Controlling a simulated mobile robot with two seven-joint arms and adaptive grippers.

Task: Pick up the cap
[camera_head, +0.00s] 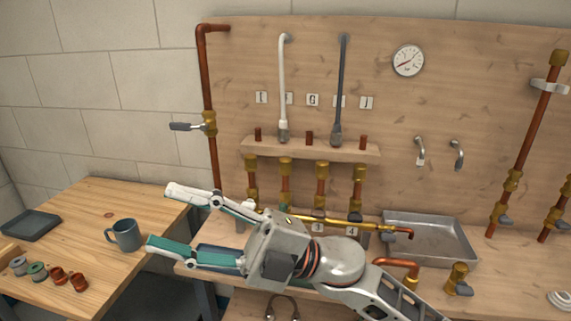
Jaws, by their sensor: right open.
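Two small copper-coloured fittings stand at the front left of the left wooden table: one (57,275) and, to its right, another (79,282). Either could be the cap; I cannot tell which one is meant. My right gripper (161,217) reaches in from the lower right with its fingers pointing left. It is open, with its two fingers wide apart and nothing between them. It is above and to the right of the copper fittings, well apart from them. My left gripper is not in view.
A blue-grey mug (124,235) stands on the left table (95,205) near my fingertips. A grey roll (18,265) and a green roll (38,271) sit beside the fittings. A dark tray (31,225) lies behind. A metal tray (430,238) is on the right bench.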

